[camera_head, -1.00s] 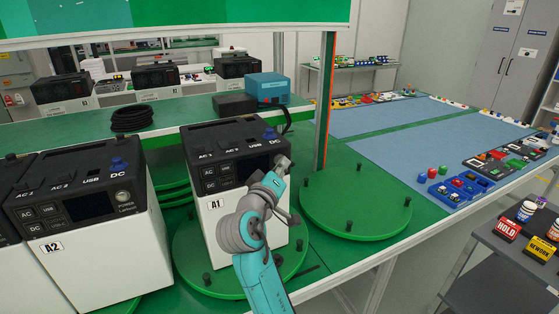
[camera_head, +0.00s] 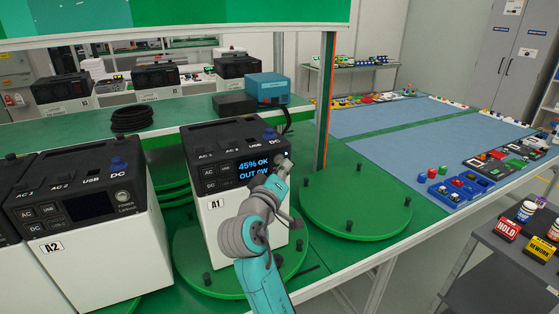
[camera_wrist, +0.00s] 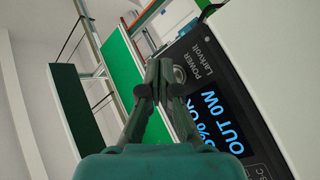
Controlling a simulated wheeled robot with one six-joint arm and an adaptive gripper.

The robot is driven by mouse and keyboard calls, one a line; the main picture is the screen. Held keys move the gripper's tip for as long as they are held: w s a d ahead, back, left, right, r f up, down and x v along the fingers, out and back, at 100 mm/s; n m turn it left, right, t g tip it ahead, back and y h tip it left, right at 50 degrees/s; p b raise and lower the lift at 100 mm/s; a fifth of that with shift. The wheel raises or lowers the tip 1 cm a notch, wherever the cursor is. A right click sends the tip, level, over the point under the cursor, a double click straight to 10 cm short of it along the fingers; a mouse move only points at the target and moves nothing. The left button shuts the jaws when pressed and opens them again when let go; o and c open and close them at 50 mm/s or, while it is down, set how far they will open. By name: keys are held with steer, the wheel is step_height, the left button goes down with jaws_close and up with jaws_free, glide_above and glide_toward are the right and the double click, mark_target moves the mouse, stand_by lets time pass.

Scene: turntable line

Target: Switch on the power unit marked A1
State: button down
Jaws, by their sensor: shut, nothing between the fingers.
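The power unit marked A1 (camera_head: 245,225) stands upright on a green turntable (camera_head: 188,277). Its black front panel holds a display (camera_head: 253,169) lit with blue text reading "45% OK" and "OUT 0W". The display also shows at a tilt in the wrist view (camera_wrist: 222,118). My gripper (camera_head: 284,162) is at the right end of the A1 panel, its fingers shut and empty. In the wrist view the fingertips (camera_wrist: 160,62) are close to the round POWER button (camera_wrist: 180,74). I cannot tell whether they touch it.
The power unit A2 (camera_head: 105,255) stands to the left with a dark display (camera_head: 88,206). An empty green turntable (camera_head: 355,215) with black pegs lies to the right. An orange-edged post (camera_head: 325,110) rises behind it. A coiled black cable (camera_head: 132,118) lies on the rear bench.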

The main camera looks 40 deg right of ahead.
steer(key=shift+s, duration=0.1)
steer(key=s, duration=0.2)
steer(key=s+a, duration=0.1)
steer(key=s, duration=0.1)
steer(key=shift+s+a, duration=0.2)
steer(key=shift+s, duration=0.15)
stand_by(0.3)
steer(key=shift+f, duration=0.1)
stand_by(0.7)
